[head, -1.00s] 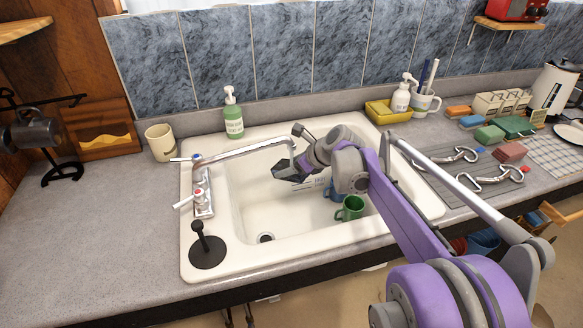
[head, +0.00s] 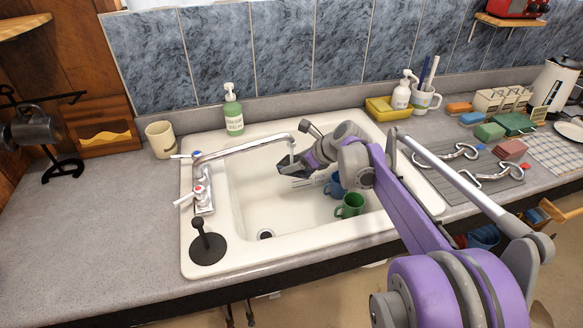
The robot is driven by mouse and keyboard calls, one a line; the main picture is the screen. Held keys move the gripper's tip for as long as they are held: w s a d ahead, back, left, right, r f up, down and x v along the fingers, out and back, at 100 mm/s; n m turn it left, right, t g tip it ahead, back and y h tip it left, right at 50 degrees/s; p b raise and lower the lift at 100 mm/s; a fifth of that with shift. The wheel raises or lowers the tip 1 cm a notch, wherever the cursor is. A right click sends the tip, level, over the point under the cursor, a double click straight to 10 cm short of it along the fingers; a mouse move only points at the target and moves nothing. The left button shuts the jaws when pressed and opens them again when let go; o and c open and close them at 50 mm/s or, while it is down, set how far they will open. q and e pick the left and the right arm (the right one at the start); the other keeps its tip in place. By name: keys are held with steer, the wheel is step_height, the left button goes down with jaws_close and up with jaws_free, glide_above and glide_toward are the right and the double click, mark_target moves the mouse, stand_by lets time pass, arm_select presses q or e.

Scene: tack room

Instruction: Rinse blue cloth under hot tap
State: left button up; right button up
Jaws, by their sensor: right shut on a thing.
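The sink tap's long spout (head: 245,148) reaches over the white sink basin (head: 265,205). Its base has a red-marked lever (head: 198,192) at the front and a blue-marked one (head: 197,157) at the back. A thin pale stream seems to fall from the spout's tip. My right gripper (head: 288,169) is just below that tip, over the basin, and shut on a small dark bluish thing. This looks to be the blue cloth, but it is mostly hidden by the fingers and hard to make out. My left gripper is not in view.
A green mug (head: 350,206) and a blue mug (head: 335,186) stand in the basin under my right arm. A black plunger-like stand (head: 207,248) is at the sink's front left. A soap bottle (head: 233,112) and a cream cup (head: 161,139) stand behind. The left counter is clear.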

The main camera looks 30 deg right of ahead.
mark_target(279, 165)
steer(key=shift+a, duration=0.1)
stand_by(0.6)
steer(key=shift+w+a, duration=0.2)
steer(key=shift+a, duration=0.55)
steer(key=shift+w+a, duration=0.2)
steer(key=shift+a, duration=0.5)
steer(key=shift+a, duration=0.15)
steer(key=shift+w, duration=0.15)
steer(key=shift+w+d, duration=0.3)
steer(key=shift+d, duration=0.25)
steer(key=shift+w+d, duration=0.25)
steer(key=shift+d, duration=0.3)
steer(key=shift+s, duration=0.25)
steer(key=shift+s+a, duration=0.2)
steer(key=shift+s, duration=0.55)
steer(key=shift+s+a, duration=0.2)
steer(key=shift+s, duration=0.55)
